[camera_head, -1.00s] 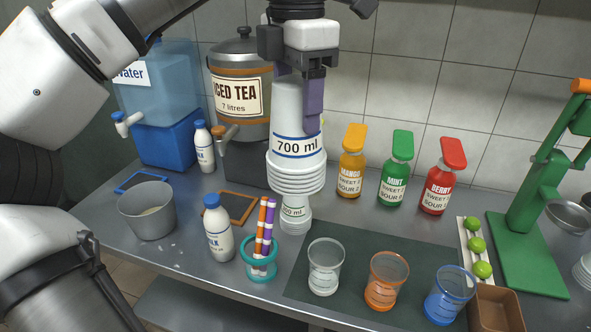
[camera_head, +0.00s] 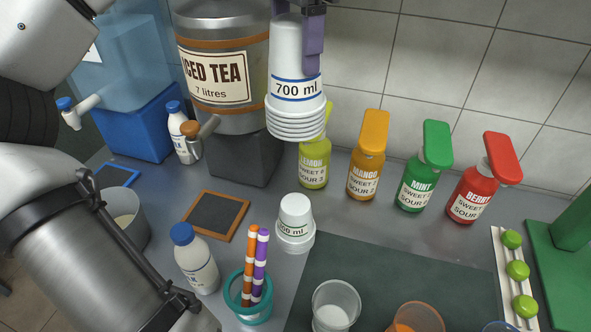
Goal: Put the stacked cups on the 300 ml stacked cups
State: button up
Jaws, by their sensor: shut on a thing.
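My gripper (camera_head: 298,28) is shut on the 700 ml stacked cups (camera_head: 297,85), white, upside down, with a blue-banded label and several stacked rims at the bottom. It holds them in the air. The 300 ml stacked cups (camera_head: 295,222), also white and upside down, stand on the counter below, apart from the held stack. The held stack hangs above and slightly behind them in the picture, in front of the lemon bottle. Only part of the gripper shows at the top edge.
A holder with markers (camera_head: 247,310) and a milk bottle (camera_head: 195,258) stand left of the 300 ml cups. The lemon (camera_head: 314,165), mango (camera_head: 367,160), mint (camera_head: 424,175) and berry (camera_head: 480,185) bottles stand behind. A dark mat (camera_head: 400,270) with a clear glass (camera_head: 335,305) lies to the right.

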aim_at(295, 89)
notch_tip(295, 89, down, 19)
jog(key=shift+r+p, duration=0.15)
jog(key=shift+p, duration=0.2)
jog(key=shift+s, duration=0.1)
jog(key=shift+f, duration=0.2)
jog(key=o, duration=1.3)
jog(key=shift+r, duration=0.15)
notch_tip(295, 89, up, 12)
jog(key=shift+r+b, duration=0.1)
jog(key=shift+b, duration=0.45)
